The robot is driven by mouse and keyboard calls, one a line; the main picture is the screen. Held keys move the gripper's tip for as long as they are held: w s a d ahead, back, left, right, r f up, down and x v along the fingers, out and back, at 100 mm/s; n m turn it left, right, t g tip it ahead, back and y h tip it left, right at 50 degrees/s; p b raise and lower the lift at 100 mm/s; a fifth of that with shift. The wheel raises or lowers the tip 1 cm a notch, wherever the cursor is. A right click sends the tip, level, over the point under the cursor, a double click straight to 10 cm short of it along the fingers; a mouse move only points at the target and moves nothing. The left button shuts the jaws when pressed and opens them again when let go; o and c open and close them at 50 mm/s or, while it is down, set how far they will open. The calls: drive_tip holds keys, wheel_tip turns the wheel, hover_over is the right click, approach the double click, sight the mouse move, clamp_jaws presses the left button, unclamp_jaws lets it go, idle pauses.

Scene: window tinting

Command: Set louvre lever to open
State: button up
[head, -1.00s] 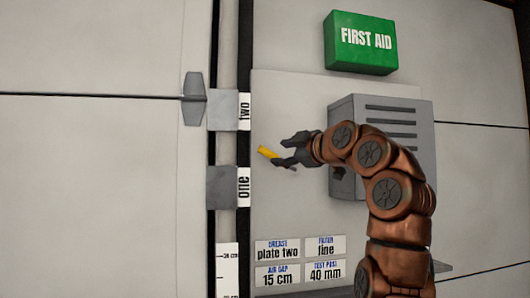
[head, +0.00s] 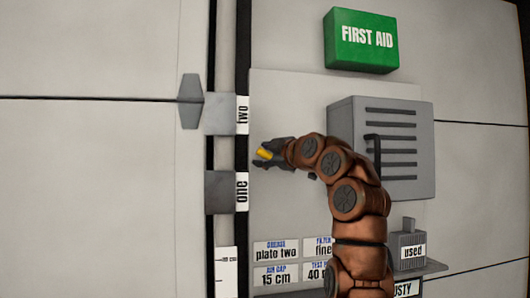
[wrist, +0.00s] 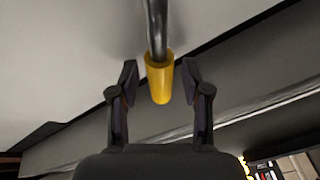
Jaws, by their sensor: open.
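A yellow grip (head: 264,154) shows at the left of the panel in the head view. In the wrist view the yellow grip (wrist: 160,78) sits on the end of a metal rod (wrist: 157,25). It looks like the lever; no open mark shows. My gripper (head: 265,153) is open around the yellow grip in the head view. In the wrist view my gripper (wrist: 160,82) has one finger on each side of the grip, with a gap at both. The rod's mount is hidden in the head view.
A grey louvred box (head: 405,130) with a dark upright bar (head: 374,155) is to the right of my gripper. Plates "two" (head: 228,113) and "one" (head: 225,192) are at left. A shelf holds a grey container labelled "used" (head: 408,248). A green first aid box (head: 362,41) hangs above.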

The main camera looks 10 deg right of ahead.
drive_tip(key=shift+c, duration=0.2)
clamp_jaws()
drive_tip(key=shift+f, duration=0.1)
idle(0.4)
